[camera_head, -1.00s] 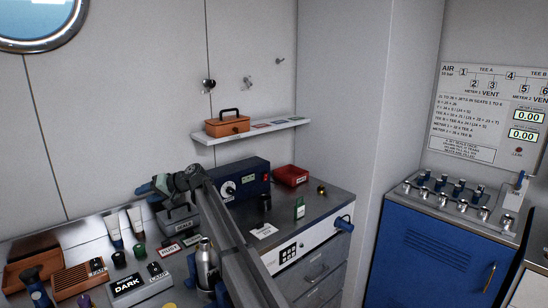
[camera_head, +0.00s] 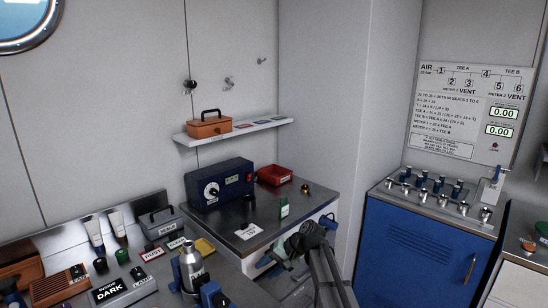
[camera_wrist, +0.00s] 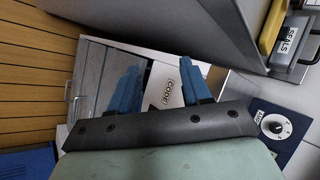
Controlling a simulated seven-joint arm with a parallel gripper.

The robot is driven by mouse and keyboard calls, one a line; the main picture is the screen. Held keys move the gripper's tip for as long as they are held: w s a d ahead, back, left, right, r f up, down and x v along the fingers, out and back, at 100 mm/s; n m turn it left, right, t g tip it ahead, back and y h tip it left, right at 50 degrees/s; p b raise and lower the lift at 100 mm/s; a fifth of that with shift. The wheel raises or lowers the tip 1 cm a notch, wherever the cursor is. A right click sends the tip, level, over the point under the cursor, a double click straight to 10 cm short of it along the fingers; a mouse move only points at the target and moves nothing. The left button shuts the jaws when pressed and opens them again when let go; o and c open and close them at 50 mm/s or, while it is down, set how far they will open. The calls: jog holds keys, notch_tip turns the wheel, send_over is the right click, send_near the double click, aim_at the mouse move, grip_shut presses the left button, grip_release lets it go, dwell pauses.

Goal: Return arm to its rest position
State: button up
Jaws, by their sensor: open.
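My gripper (camera_head: 266,260) is in front of the bench, near its front edge, with its wrist and arm coming up from the bottom of the head view. In the wrist view my gripper (camera_wrist: 162,70) shows two blue fingers spread apart, with nothing between them. The fingers are partly hidden by my arm in the head view. I cannot tell how close they are to the bench front.
A steel flask (camera_head: 190,262) stands at left. A blue valve cabinet (camera_head: 410,243) stands at right. An orange box (camera_head: 210,128) sits on the shelf.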

jog(key=s+d+f+g+h, duration=0.1)
jog(key=s+d+f+h, duration=0.15)
jog(key=s+f, duration=0.65)
jog(key=s+d+f+h, duration=0.2)
jog(key=s+d+f, duration=0.15)
jog(key=f, duration=1.05)
jog(key=s+d+f+g+h, duration=0.1)
jog(key=s+d+f+h, duration=0.15)
jog(key=s+f, duration=0.65)
jog(key=s+d+f+g, duration=0.2)
jog(key=s+d+f, duration=0.3)
jog(key=s, duration=0.8)
jog(key=s+d+f+n+g+h, duration=0.1)
jog(key=s+d+f+g, duration=0.2)
jog(key=s, duration=1)
notch_tip(320, 180, down, 4)
jog(key=shift+s+d+r, duration=0.15)
jog(key=shift+s+d, duration=0.2)
jog(key=shift+d, duration=0.8)
